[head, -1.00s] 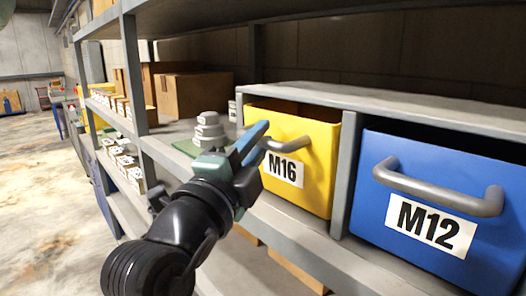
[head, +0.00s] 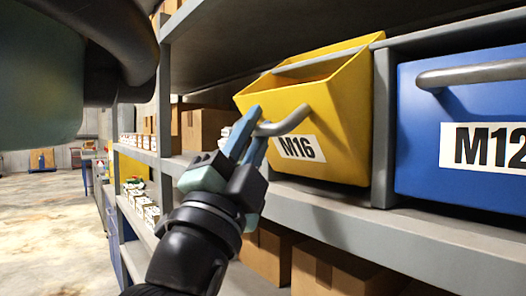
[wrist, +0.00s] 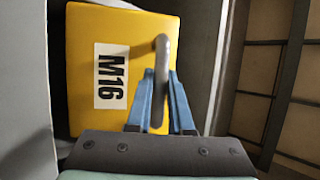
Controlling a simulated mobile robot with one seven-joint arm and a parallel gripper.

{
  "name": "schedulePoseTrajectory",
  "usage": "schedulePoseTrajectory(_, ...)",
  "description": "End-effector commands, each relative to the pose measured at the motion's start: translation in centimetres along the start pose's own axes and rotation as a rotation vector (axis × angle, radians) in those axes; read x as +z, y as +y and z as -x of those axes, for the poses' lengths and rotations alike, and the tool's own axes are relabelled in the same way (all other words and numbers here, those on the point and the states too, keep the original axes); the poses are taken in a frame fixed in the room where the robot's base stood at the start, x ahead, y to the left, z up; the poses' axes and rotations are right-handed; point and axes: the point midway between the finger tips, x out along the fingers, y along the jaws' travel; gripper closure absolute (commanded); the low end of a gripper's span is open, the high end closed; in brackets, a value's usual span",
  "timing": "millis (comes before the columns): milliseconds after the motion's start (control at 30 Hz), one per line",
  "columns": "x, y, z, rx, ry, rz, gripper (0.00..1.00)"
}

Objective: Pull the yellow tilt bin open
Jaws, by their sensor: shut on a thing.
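The yellow tilt bin (head: 340,130), labelled M16, is tilted forward out of its shelf bay, with its top open toward me. It also shows in the wrist view (wrist: 90,40). Its grey bar handle (head: 292,121) sticks out from the front face. My gripper (head: 257,133) is at the left part of this handle, its blue fingers closed around the bar. In the wrist view the two fingers (wrist: 162,105) lie on either side of the handle (wrist: 160,80). I cannot see what is inside the bin.
A blue bin (head: 460,135) with an M12 label and its own handle stands to the right, past a grey divider (head: 383,130). Cardboard boxes (head: 330,272) sit on the shelf below. Open floor (head: 50,220) lies to the left.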

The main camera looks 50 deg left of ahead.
Motion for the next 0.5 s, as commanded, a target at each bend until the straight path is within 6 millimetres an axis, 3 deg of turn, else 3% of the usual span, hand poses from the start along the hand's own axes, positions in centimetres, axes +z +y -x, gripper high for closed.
schedulePoseTrajectory(500, 0.5, 0.42, 1.11, 0.006, -0.001, -0.001, 1.0)
